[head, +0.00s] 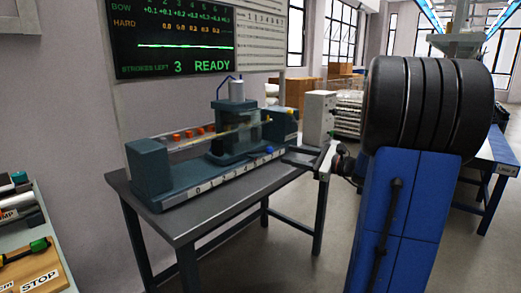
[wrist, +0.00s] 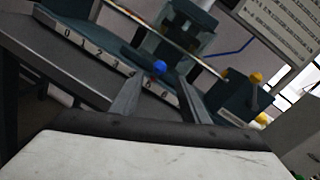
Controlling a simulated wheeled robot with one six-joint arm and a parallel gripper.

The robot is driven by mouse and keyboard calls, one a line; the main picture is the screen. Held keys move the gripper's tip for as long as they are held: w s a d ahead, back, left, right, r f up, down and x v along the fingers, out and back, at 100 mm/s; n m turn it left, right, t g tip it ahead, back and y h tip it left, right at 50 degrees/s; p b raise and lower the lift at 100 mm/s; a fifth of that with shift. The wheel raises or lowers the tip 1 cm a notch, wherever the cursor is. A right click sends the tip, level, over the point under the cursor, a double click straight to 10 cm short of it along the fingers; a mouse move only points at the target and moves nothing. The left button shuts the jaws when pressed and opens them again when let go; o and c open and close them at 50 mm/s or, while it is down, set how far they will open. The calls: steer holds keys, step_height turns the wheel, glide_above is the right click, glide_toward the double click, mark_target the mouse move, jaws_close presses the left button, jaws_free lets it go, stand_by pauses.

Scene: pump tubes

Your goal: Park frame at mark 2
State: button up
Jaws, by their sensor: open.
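The dark teal frame (head: 234,128) with a grey cylinder on top straddles the numbered bench press, right of its middle. A blue ball knob (head: 269,150) sits at its front foot, and in the wrist view the knob (wrist: 160,68) lies just beyond and between my fingertips. The numbered scale (head: 228,177) runs along the front edge; the frame stands well right of mark 2, nearer 4, though its exact reading is unclear. The scale's low numbers show in the wrist view (wrist: 91,47). My gripper (head: 290,156) is open at the front right, apparently not touching the knob.
A thin tube (head: 215,134) runs lengthwise through the frame. An end block with a yellow knob (wrist: 238,93) stands at the right. The display (head: 175,35) reads READY, 3 strokes left. The dark table's front left top (head: 180,228) is bare.

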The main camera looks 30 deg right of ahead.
steer(key=x, duration=1.3)
steer(key=shift+w+a, duration=0.2)
steer(key=shift+w, duration=0.1)
jaws_close()
